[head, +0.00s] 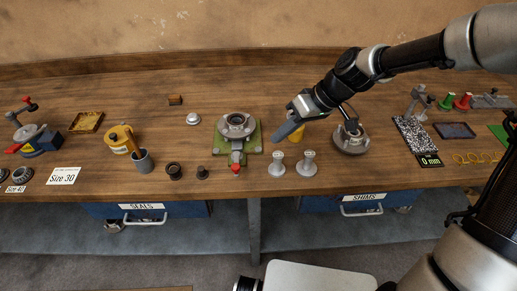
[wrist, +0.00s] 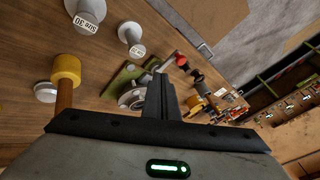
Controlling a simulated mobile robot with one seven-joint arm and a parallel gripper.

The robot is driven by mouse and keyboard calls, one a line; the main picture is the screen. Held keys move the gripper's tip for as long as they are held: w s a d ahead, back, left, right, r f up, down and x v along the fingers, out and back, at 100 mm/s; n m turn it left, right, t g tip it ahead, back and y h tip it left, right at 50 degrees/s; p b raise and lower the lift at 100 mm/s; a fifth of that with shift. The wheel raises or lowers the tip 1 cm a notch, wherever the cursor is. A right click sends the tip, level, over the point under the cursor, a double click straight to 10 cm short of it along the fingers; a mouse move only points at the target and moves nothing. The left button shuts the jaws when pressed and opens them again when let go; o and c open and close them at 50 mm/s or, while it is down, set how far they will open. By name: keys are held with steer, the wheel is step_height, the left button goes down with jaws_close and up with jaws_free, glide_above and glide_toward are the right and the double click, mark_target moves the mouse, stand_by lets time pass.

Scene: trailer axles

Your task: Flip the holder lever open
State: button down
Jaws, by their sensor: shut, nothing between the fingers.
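The holder (head: 222,144) is a green base plate with a grey round hub on top, near the middle of the workbench in the head view. Its lever has a red knob (head: 236,168) and points toward the bench's front edge. In the wrist view the holder (wrist: 118,82) is partly hidden behind my fingers, and the red knob (wrist: 181,61) shows beyond them. My gripper (head: 277,138) is shut and empty, to the right of the holder and above the bench. Its closed fingers (wrist: 159,80) point toward the holder in the wrist view, apart from the lever.
Two grey size-marked pieces (head: 276,164) (head: 308,163) stand right of the holder, near the front edge. A yellow-headed tool (wrist: 66,70) is close to my gripper. Dark small parts (head: 174,171) sit left of the holder. A grey round stand (head: 351,140) is farther right.

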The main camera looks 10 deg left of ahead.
glide_toward(236, 161)
steer(key=shift+s+d+f, duration=0.15)
steer(key=shift+d+f, duration=0.85)
steer(key=shift+f, duration=0.25)
steer(key=shift+s+a+f, duration=0.2)
steer(key=shift+s+a, duration=0.95)
steer(key=shift+a, duration=0.25)
steer(key=shift+s+a, duration=0.1)
